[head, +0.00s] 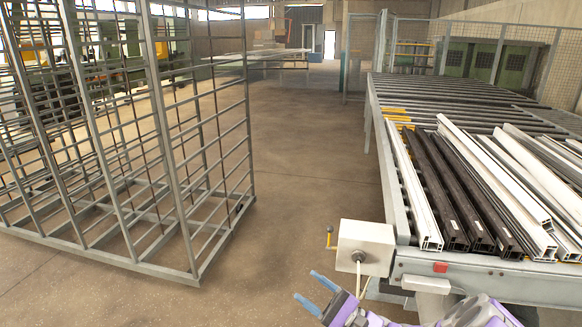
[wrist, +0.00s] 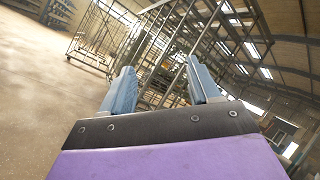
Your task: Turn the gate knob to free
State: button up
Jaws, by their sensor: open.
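A white control box (head: 366,246) is fixed at the near left corner of the roller bench. A small dark round knob (head: 358,256) sits on its front face, likely the gate knob; its setting is too small to read. A thin lever with a yellow end (head: 329,238) sticks up at the box's left side. My gripper (head: 312,291) is open and empty, below and left of the box and apart from the knob. In the wrist view its two blue fingers (wrist: 160,72) are spread, with neither box nor knob visible there.
The roller bench (head: 435,95) on the right carries several white and dark profiles (head: 450,190). A red button or marker (head: 440,267) is on its front edge. A tall grey rack (head: 170,150) stands on the left. Open floor (head: 310,170) lies between rack and bench.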

jog(key=s+a+r+n+g, duration=0.8)
jog(key=s+a+n+g, duration=0.1)
jog(key=s+g, duration=0.3)
jog(key=s+a+n+g+h, duration=0.2)
jog(key=s+n+g+h, duration=0.3)
jog(key=s, duration=0.7)
jog(key=s+d+f+t+h, duration=0.1)
jog(key=s+d+f+h, duration=0.2)
jog(key=s+d+h, duration=0.45)
jog(key=s+d+t+h, duration=0.4)
jog(key=s+d+h, duration=0.2)
jog(key=d, duration=0.6)
jog(key=h, duration=0.2)
jog(key=shift+f+h, duration=0.15)
jog(key=shift+h, duration=0.2)
